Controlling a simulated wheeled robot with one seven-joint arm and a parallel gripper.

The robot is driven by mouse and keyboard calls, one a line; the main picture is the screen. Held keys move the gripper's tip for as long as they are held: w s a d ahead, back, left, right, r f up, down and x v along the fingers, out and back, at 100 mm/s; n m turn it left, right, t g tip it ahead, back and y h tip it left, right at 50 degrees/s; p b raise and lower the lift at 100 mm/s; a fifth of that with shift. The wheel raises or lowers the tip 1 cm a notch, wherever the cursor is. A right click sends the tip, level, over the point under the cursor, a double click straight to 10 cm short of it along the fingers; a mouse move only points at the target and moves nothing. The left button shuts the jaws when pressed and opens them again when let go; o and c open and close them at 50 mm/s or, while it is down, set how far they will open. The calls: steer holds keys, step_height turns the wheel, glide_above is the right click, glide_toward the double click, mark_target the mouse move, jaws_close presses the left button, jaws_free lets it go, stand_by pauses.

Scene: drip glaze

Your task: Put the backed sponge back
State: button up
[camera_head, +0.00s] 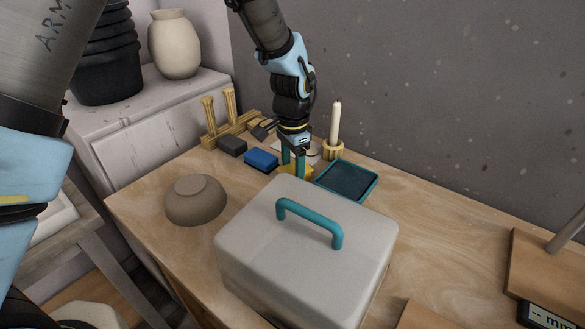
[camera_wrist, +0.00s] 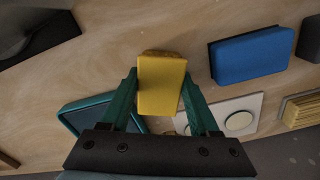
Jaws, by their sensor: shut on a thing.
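A yellow sponge block (camera_wrist: 161,88) sits between the two teal fingers of my gripper (camera_wrist: 160,80) in the wrist view. A rough brownish layer shows along its far edge. In the head view my gripper (camera_head: 293,163) points down behind the grey box, with the yellow block (camera_head: 297,170) at its fingertips, partly hidden. I cannot tell whether the block touches the table. A blue block (camera_head: 261,159) with a dark layer on one side lies to its left; it also shows in the wrist view (camera_wrist: 250,56).
A teal-rimmed tray (camera_head: 373,188) lies just right of my gripper. A candle (camera_head: 335,122), a white plate with a round disc (camera_wrist: 262,103), a dark block (camera_head: 232,145) and a wooden rack (camera_head: 236,127) stand behind. A bowl (camera_head: 195,203) and a teal-handled box (camera_head: 300,255) are in front.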

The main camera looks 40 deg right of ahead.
mark_target(292, 169)
steer(key=shift+f, duration=0.15)
steer(key=o, duration=1.3)
step_height(292, 169, up, 12)
steer(key=shift+r+b, duration=0.25)
steer(key=shift+b, duration=0.95)
steer(key=shift+w+a, duration=0.1)
